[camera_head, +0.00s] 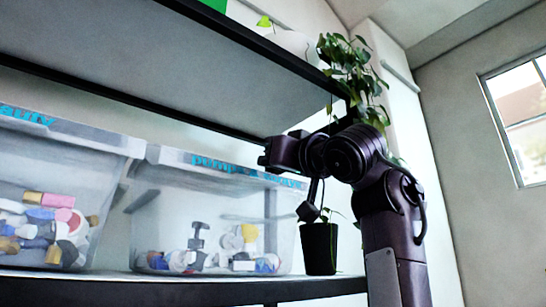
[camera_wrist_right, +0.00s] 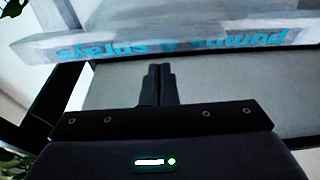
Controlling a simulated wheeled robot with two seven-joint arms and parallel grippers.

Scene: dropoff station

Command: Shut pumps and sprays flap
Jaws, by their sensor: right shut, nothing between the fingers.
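The clear pumps and sprays bin (camera_head: 285,235) stands on the lower shelf, with several bottles and pump parts inside. Its flap (camera_head: 165,157) carries the blue lettering and runs along the bin's upper front; I cannot tell how far open it is. In the right wrist view the flap (camera_wrist_right: 205,30) crosses the top, with the lettering upside down. My right gripper (camera_head: 264,160) is at the flap's upper right part. Its fingers (camera_wrist_right: 160,70) are together and empty, with tips close to the flap's lettered edge; contact is unclear. My left gripper is not in view.
A similar bin (camera_head: 95,142) with beauty items stands at the left. A small black plant pot (camera_head: 319,248) stands just right of the pumps bin, near my right arm. The upper shelf (camera_head: 150,50) overhangs both bins, and a leafy plant (camera_head: 350,65) hangs at its right end.

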